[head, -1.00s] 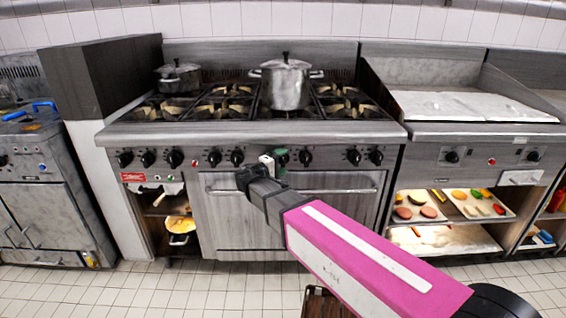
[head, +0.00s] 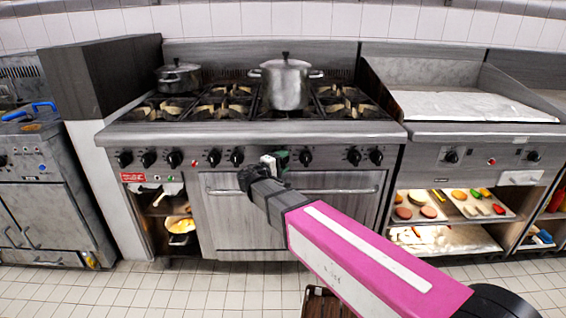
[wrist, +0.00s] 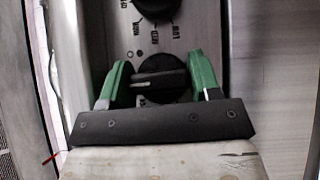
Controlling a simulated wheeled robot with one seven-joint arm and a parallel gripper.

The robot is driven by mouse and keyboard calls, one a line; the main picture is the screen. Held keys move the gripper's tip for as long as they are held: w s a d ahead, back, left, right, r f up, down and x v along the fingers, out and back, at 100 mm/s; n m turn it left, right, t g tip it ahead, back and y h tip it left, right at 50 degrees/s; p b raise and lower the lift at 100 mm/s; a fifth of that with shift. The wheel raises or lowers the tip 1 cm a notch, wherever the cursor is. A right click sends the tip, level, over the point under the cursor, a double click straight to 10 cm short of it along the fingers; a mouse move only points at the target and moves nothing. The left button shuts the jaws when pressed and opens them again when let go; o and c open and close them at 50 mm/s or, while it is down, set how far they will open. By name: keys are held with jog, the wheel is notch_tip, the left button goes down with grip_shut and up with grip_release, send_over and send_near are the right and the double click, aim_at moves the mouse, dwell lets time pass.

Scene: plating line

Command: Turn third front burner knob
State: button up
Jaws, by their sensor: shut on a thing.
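The stove's front panel (head: 330,157) carries a row of black burner knobs. In the head view my gripper (head: 281,157) is at the middle group of knobs and hides the knob it is at. In the wrist view that black knob (wrist: 160,75) sits between the green fingers of my gripper (wrist: 159,72), one on each side. The fingers are shut on it. Its grip bar lies roughly across the picture between the fingers. Another knob (wrist: 158,6) shows at the top edge, with printed markings between the two. A neighbouring knob (head: 305,158) is just right of my gripper in the head view.
A large steel pot (head: 286,85) and a smaller dark pot (head: 179,78) stand on the burners. An oven door handle (head: 335,190) runs below the panel. A griddle (head: 470,104) is at the right, with food trays (head: 440,222) below. The floor in front is mostly clear.

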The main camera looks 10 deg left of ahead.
jog(key=n+t+h, duration=0.1)
jog(key=n+t, duration=0.2)
jog(key=shift+f+n, duration=0.1)
jog(key=shift+n, duration=0.3)
jog(key=shift+n+t+y, duration=0.7)
jog(key=shift+n+t, duration=0.9)
jog(key=shift+n, duration=0.6)
jog(key=o, duration=0.9)
jog(key=shift+s, duration=0.1)
jog(key=v, duration=1)
jog(key=shift+s+f, duration=0.25)
